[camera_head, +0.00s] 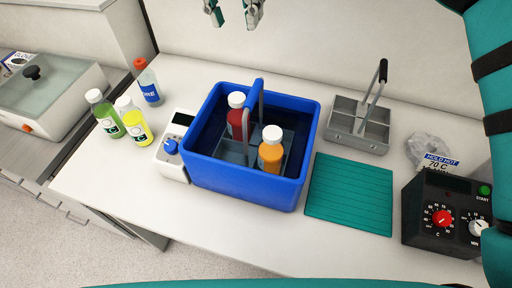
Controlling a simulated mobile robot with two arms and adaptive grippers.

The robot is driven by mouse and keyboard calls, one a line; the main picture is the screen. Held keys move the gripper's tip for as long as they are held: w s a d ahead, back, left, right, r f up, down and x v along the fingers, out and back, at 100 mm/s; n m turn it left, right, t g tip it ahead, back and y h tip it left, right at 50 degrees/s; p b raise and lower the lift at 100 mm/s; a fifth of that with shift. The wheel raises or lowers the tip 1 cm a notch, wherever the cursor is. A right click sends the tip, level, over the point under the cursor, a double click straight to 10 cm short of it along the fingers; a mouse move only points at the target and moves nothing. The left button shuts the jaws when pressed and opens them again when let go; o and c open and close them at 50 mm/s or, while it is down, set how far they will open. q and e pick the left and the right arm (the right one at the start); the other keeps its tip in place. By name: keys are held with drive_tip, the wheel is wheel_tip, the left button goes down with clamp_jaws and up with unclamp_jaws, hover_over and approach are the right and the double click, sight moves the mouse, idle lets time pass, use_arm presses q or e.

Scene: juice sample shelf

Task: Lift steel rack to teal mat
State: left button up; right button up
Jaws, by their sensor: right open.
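A grey steel rack (358,136) with open compartments and an upright, dark-gripped handle stands empty behind the teal mat. The ribbed teal mat (349,196) lies flat and bare on the counter, right of a blue tub (243,181). A second carrier (247,139) with a raised handle stands inside the tub. It holds a red bottle (236,118) and an orange bottle (271,152), both white-capped; its lower part is hidden by the tub wall. My right gripper (234,14) is open and empty at the top edge, apart from both racks. My left gripper is not in view.
A black control box (440,214) with knobs stands right of the mat, crumpled clear plastic (428,148) behind it. A white dial device (173,147) stands left of the tub, with several bottles (134,122) farther left. The front counter strip is clear.

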drive_tip(key=p, duration=0.1)
approach(253, 91)
drive_tip(key=f, duration=0.1)
drive_tip(key=d+f, duration=0.1)
drive_tip(key=f, duration=0.3)
drive_tip(key=shift+s+d+f, duration=0.1)
drive_tip(key=shift+s+d, duration=0.15)
drive_tip(key=shift+s, duration=0.05)
drive_tip(key=shift+f+p, duration=0.55)
drive_tip(key=shift+p, duration=0.15)
wheel_tip(253, 91, down, 4)
drive_tip(key=shift+d+r+p, duration=0.15)
drive_tip(key=shift+r+p, duration=0.05)
drive_tip(key=shift+p, duration=0.75)
drive_tip(key=shift+d+f, duration=0.15)
drive_tip(key=shift+f, duration=0.25)
drive_tip(key=shift+c, duration=0.3)
clamp_jaws()
